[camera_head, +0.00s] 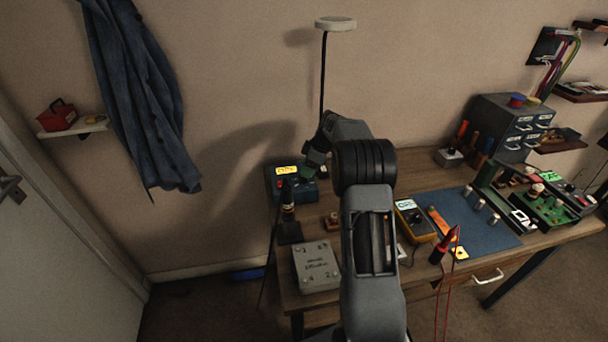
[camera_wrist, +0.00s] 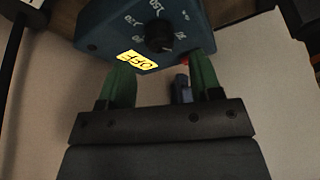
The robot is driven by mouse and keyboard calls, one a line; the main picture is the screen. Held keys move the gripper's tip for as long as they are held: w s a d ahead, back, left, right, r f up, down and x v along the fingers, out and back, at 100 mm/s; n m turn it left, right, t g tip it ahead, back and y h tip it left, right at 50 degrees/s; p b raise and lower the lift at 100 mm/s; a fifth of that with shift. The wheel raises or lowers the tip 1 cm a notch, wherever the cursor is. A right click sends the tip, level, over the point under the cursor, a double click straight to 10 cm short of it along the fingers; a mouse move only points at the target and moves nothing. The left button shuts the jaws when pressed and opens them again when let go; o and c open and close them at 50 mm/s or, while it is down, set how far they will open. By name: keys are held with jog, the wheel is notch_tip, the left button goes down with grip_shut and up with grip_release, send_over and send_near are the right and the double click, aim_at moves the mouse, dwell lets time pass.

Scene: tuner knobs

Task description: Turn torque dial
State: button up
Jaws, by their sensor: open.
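A blue box (camera_head: 312,190) with a yellow label (camera_head: 286,170) stands at the back left of the workbench. In the wrist view, a black round dial (camera_wrist: 158,38) with numbers around it is on the blue box's face (camera_wrist: 105,30), near a yellow label (camera_wrist: 137,61) that seems to read OFF. My gripper (camera_wrist: 163,68) has green fingers, open with a gap between them. In that view the dial appears just beyond the gap; I cannot tell whether a finger touches the box. In the head view my gripper (camera_head: 315,160) is partly hidden by my wrist.
A grey box (camera_head: 317,267) and a dark bottle-like object (camera_head: 288,203) stand on the bench's left. A yellow meter (camera_head: 413,222), a blue mat (camera_head: 480,238) and a green circuit board (camera_head: 552,208) are to the right. A thin lamp pole (camera_head: 323,80) rises behind my wrist.

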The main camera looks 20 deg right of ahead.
aim_at(303, 178)
jog(key=shift+x, duration=2.15)
jog(key=c, duration=0.9)
